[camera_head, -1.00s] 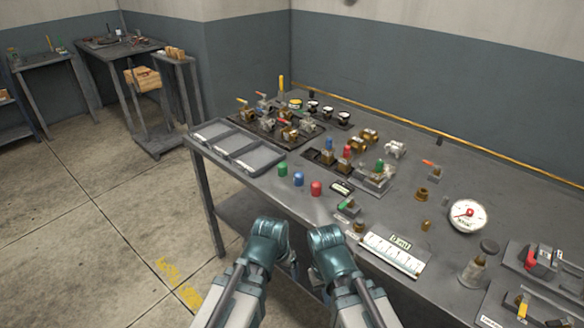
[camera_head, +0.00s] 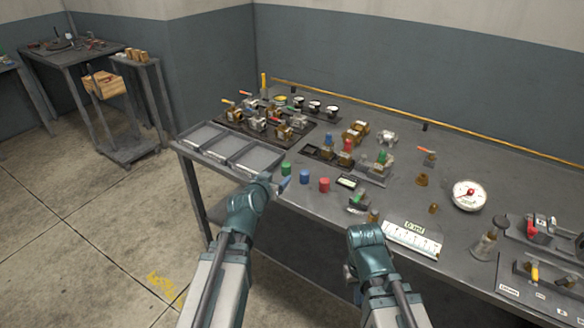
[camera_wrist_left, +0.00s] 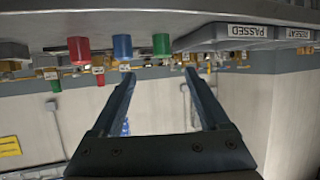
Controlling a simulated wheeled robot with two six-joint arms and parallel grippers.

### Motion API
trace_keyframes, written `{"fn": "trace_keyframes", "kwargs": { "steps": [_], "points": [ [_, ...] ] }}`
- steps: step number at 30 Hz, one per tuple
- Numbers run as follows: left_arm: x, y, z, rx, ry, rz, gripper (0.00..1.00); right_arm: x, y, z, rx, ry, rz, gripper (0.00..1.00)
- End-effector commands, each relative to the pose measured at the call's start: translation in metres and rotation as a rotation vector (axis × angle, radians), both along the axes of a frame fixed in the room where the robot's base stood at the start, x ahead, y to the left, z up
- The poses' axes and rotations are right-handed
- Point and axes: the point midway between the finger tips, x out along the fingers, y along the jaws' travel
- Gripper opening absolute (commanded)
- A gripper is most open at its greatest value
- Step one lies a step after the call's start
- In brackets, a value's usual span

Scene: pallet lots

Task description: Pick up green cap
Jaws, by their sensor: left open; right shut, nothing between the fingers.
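The green cap (camera_head: 286,168) stands upright near the bench's front edge, left of a blue cap (camera_head: 305,176) and a red cap (camera_head: 324,185). In the left wrist view, which is upside down, the green cap (camera_wrist_left: 161,43) lies ahead of the fingers, roughly centred between them. My left gripper (camera_head: 276,184) is open and empty, just in front of the green cap and apart from it. Its two fingers (camera_wrist_left: 160,76) show spread in the wrist view. My right gripper (camera_head: 352,274) is shut and empty, low at the bench's front; its fingertips are mostly hidden.
Grey trays (camera_head: 203,137) lie left of the caps; one label reads PASSED in the wrist view. A valve board (camera_head: 302,140) stands behind. Another green cap (camera_head: 383,157) sits on a fitting at the right.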

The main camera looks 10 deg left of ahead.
Motion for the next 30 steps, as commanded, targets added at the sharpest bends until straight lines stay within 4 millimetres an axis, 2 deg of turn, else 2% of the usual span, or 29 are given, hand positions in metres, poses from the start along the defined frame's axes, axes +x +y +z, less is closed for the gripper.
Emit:
{"fn": "trace_keyframes", "kwargs": {
  "steps": [5,8,19,30],
  "points": [
    [0.005,0.000,-0.003,0.001,0.001,-0.001,0.79,0.000,0.000,-0.003,0.000,0.000,0.000,0.00],
    [0.016,-0.001,-0.008,0.002,0.001,-0.002,0.79,0.000,0.000,-0.008,0.000,0.000,0.000,0.00],
    [0.076,-0.002,-0.034,-0.001,0.002,-0.002,0.79,0.000,0.000,-0.033,0.000,0.000,0.000,0.00],
    [0.089,-0.002,-0.039,0.000,0.003,-0.002,0.79,0.000,0.000,-0.038,0.000,0.000,0.000,0.00]
  ]
}}
